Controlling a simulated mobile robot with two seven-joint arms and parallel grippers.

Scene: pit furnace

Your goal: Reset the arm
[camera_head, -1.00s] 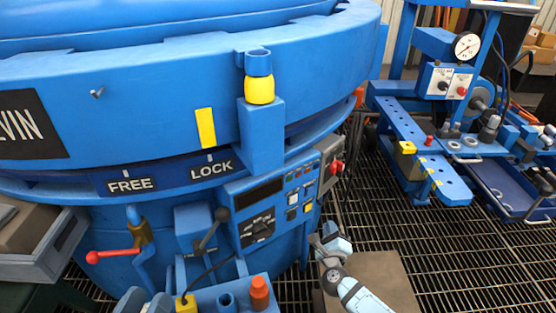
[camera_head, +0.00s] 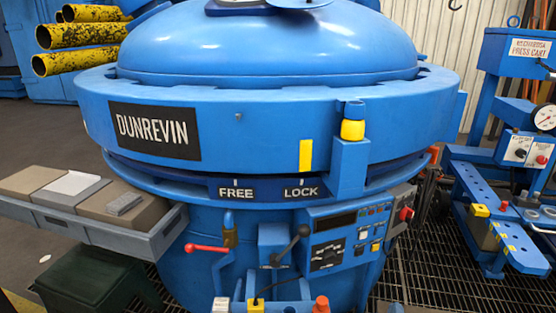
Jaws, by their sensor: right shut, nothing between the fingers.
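My right gripper (camera_head: 396,308) shows only as a small tip at the bottom edge, just right of the furnace's control panel; it is shut and empty. The rest of my right arm is below the picture. My left gripper cannot be made out. The large blue pit furnace (camera_head: 270,110) fills the middle, its domed lid on top. A yellow mark (camera_head: 306,156) on its ring stands above the LOCK label (camera_head: 301,193), right of the FREE label (camera_head: 236,194).
The control panel (camera_head: 345,240) and a red-handled valve (camera_head: 207,248) are on the furnace front. A grey tray (camera_head: 150,243) with blocks juts out at left. A blue press cart (camera_head: 480,190) stands at right. Dark floor grating (camera_head: 425,265) lies between furnace and cart.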

